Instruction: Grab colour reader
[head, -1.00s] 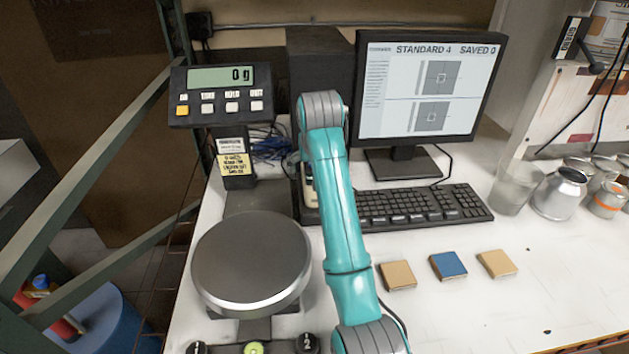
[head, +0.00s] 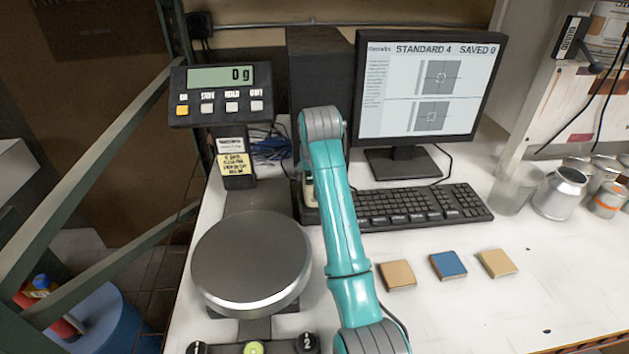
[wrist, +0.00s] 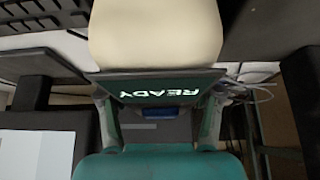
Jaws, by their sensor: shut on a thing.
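The colour reader (wrist: 155,35) fills the top middle of the wrist view. It has a cream body and a dark screen reading READY, upside down in this view. My gripper (wrist: 160,122) has a finger on each side below the screen and is shut on the reader. In the head view, a cream sliver of the reader (head: 308,186) shows left of my teal arm, at a dark stand or dock beside the keyboard. My arm hides the gripper and most of the reader there. I cannot tell whether the reader still touches the stand.
A monitor (head: 430,85) and keyboard (head: 420,206) are behind and right. Several sample tiles (head: 448,265) lie on the white bench, with cans (head: 560,193) further right.

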